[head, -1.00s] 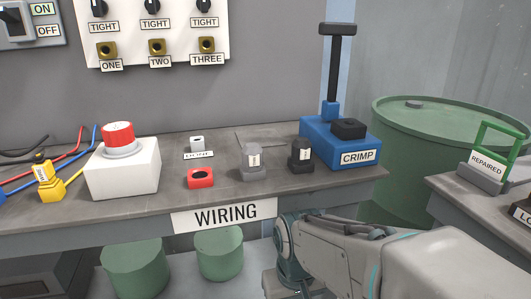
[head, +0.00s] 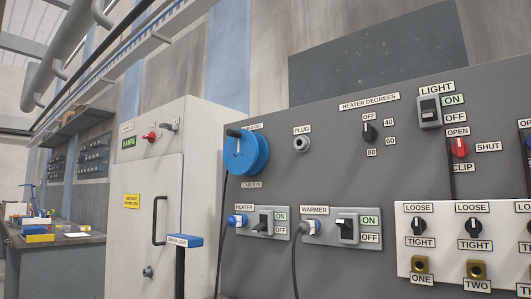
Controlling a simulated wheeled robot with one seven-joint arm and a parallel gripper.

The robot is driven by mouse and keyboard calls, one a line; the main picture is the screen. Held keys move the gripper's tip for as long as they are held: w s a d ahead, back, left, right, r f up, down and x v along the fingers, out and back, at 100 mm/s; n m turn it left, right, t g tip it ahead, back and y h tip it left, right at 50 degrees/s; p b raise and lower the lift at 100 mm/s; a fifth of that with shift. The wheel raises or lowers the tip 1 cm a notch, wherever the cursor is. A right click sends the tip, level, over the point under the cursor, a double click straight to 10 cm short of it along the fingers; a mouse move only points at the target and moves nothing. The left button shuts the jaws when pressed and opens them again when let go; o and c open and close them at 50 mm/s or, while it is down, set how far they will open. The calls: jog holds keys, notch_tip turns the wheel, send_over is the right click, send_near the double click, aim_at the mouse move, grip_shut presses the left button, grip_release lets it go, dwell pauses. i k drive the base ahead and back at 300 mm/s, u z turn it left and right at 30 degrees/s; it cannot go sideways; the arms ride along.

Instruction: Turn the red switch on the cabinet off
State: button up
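A tall off-white cabinet (head: 196,185) stands left of the middle in the head view. A small red switch (head: 149,136) is on the upper part of its front. It is too small to tell which position it is in. To its right is a grey lever (head: 171,126), and to its left a green display (head: 129,142) marked with AMPS. The cabinet door below has a dark handle (head: 157,220) and a yellow label (head: 132,201). My gripper is not in view, and nothing touches the cabinet's upper front.
A grey wall panel (head: 320,175) to the right carries a blue cable reel (head: 246,153), dials and switches. A blue box on a dark post (head: 184,241) stands before the cabinet's right part. A workbench (head: 60,244) with small items stands far left.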

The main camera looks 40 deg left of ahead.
aim_at(151, 137)
jog(key=u, duration=2.25)
